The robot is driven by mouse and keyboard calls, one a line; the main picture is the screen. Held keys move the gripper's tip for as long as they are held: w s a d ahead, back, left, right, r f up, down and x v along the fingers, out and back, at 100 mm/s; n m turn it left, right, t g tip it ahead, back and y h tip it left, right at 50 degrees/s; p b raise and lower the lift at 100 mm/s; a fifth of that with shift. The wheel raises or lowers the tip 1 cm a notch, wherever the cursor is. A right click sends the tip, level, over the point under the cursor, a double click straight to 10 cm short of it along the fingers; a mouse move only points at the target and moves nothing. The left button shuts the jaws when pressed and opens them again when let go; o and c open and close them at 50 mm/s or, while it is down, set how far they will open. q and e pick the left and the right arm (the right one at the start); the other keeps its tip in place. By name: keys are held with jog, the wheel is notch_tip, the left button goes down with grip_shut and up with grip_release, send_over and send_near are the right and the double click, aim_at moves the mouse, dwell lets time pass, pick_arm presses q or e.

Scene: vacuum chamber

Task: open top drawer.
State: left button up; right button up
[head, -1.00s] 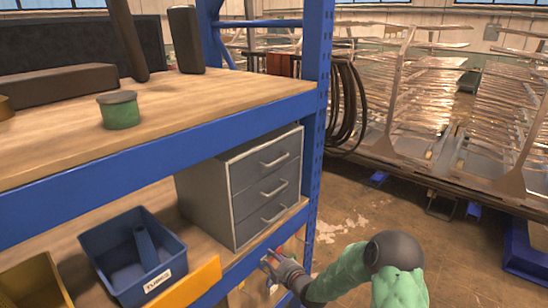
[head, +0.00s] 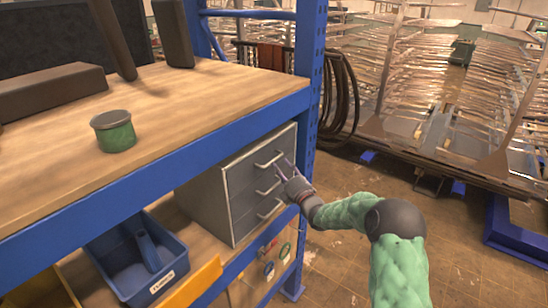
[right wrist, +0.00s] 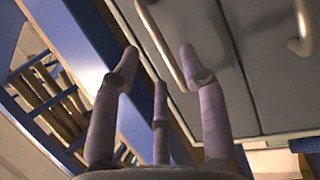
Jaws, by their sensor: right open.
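A grey drawer unit (head: 208,205) stands on the lower shelf of the blue rack. It has three drawers stacked one above the other, each with a bar handle, and all look shut. The top drawer (head: 240,172) has its handle (head: 268,159) near its upper right part. My right gripper (head: 284,170) is open in front of the unit's right side, close to the top and middle handles. In the right wrist view its spread fingers (right wrist: 158,65) point at a drawer front, with a handle (right wrist: 158,38) between or just beyond them; contact cannot be told. My left gripper is out of view.
A blue rack post (head: 310,75) stands just right of the unit. The upper shelf (head: 190,95) runs above it, carrying a green tin (head: 114,133) and dark blocks. A blue bin (head: 150,278) sits left of the unit. Open floor lies to the right.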

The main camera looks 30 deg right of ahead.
aim_at(275, 160)
jog(key=shift+w+r+p, duration=0.15)
jog(key=shift+w+p, duration=0.1)
jog(key=shift+w, duration=0.7)
jog(key=shift+w+r+p, duration=0.2)
jog(key=shift+w, duration=0.7)
jog(key=shift+w+r+p, duration=0.15)
jog(key=shift+w+p, duration=0.1)
jog(key=shift+w, duration=0.7)
grip_shut()
